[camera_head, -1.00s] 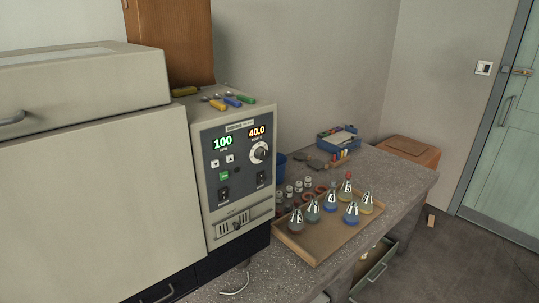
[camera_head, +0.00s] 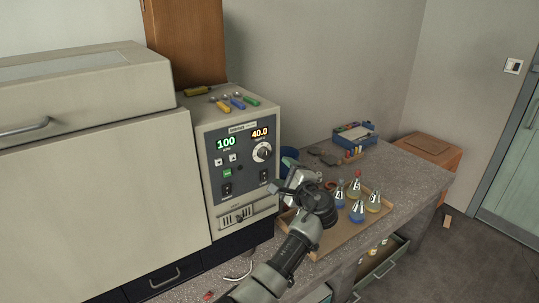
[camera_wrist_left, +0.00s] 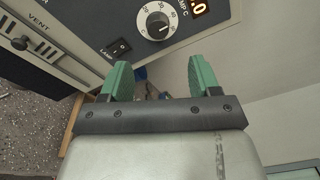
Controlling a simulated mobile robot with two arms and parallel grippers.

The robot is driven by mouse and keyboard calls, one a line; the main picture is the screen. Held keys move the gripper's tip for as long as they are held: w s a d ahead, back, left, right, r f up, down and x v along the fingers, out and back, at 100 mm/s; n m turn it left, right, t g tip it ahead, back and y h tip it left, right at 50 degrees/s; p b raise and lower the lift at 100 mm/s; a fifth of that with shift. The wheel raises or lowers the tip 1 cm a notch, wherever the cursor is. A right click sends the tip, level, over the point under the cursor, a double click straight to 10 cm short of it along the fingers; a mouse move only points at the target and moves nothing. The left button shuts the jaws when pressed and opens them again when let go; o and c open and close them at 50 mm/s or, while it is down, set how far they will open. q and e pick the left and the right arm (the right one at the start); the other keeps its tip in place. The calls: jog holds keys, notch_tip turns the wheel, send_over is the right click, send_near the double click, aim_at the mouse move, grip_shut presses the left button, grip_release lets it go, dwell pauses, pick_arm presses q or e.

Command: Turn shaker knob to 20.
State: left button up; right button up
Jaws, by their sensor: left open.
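The shaker control box (camera_head: 200,150) is beige with a dark panel. My left gripper (camera_head: 289,189) is in front of the panel, below and right of the knob. In the left wrist view its green fingers (camera_wrist_left: 158,65) are apart and empty, short of the knob. My right gripper is not in view.
A tray (camera_head: 345,238) with several flasks (camera_head: 357,210) stands on the bench behind and right of my left arm. A lamp switch (camera_wrist_left: 118,46) is on the panel near the fingers. Screwdrivers (camera_head: 237,102) lie on the box. A drawer (camera_head: 385,262) is open below.

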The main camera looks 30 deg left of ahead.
aim_at(266, 156)
pick_arm(q)
jog(key=p+x, duration=0.2)
jog(key=x, duration=0.7)
jog(key=shift+p, duration=0.4)
jog(key=shift+w+a+f, duration=0.15)
jog(key=shift+w+a, duration=0.1)
jog(key=shift+a, duration=0.35)
jog(key=shift+w+a, duration=0.1)
jog(key=shift+a, duration=0.1)
